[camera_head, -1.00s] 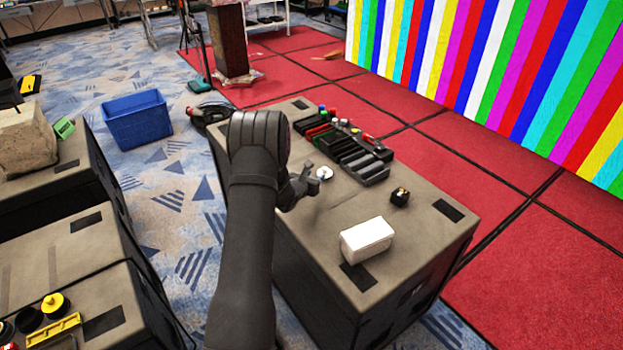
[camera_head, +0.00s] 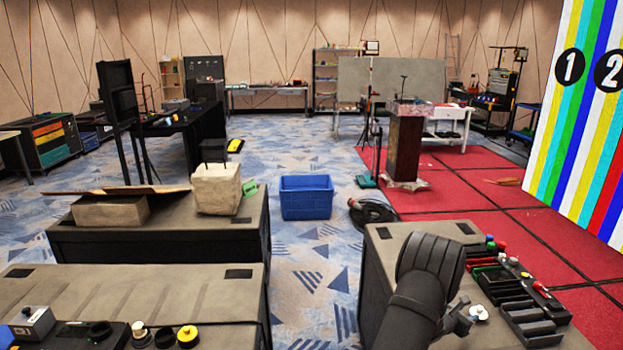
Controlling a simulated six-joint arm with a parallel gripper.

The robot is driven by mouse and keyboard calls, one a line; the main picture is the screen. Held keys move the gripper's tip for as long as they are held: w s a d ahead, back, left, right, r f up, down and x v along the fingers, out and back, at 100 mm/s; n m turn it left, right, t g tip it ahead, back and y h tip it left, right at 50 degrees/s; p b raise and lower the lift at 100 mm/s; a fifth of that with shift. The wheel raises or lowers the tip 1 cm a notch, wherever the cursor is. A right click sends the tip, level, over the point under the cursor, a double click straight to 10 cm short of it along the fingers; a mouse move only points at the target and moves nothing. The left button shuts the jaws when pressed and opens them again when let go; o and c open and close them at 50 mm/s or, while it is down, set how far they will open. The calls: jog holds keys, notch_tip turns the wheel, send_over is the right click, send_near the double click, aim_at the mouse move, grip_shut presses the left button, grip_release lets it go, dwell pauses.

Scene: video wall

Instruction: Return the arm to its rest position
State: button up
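My dark arm (camera_head: 425,285) rises from the bottom edge in the head view, over the left part of the right-hand case top (camera_head: 397,243). My gripper (camera_head: 462,318) shows only in part, at the lower right behind the arm's bulky joint. It is close to a small white disc (camera_head: 479,313), and I cannot tell whether they touch. The fingers are too small and hidden to tell if they are open or shut. Nothing held is visible.
A black tray of parts (camera_head: 515,302) lies on the case right of my gripper. A blue bin (camera_head: 306,198) stands on the carpet. Two cases at left carry a stone-like block (camera_head: 216,188) and yellow-and-black items (camera_head: 187,336). The striped video wall (camera_head: 580,120) is at right. Carpet between the cases is clear.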

aim_at(480, 308)
jog(key=x, duration=1.1)
jog(key=shift+f, duration=0.2)
jog(key=shift+a+r, duration=0.1)
jog(key=shift+r, duration=0.1)
